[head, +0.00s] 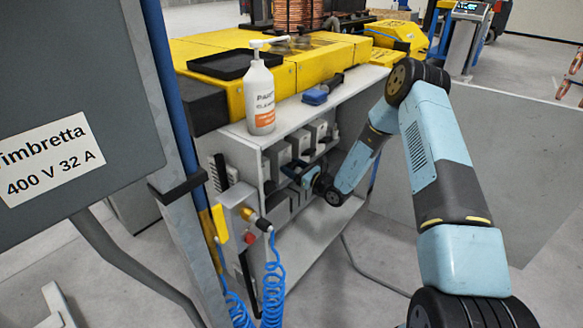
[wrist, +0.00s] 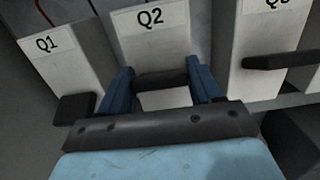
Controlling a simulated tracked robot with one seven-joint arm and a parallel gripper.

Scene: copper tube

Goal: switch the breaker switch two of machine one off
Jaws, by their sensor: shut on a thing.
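The breaker labelled Q2 (wrist: 150,38) is a pale grey block in the middle of the wrist view, with a black switch lever (wrist: 162,82) across its front. My gripper (wrist: 160,74) has its two blue fingers on either side of this lever and is shut on it. In the head view my gripper (head: 300,174) reaches into the open side of the grey cabinet (head: 345,92), at the row of breakers. The Q2 lever cannot be made out there. Whether the lever stands at on or off cannot be read.
Breaker Q1 (wrist: 55,55) stands left of Q2 and breaker Q3 (wrist: 255,40) right of it, each with a black lever close to my fingers. A white pump bottle (head: 261,95) and a blue object (head: 315,95) stand on the cabinet. Blue coiled hoses (head: 272,290) hang in front.

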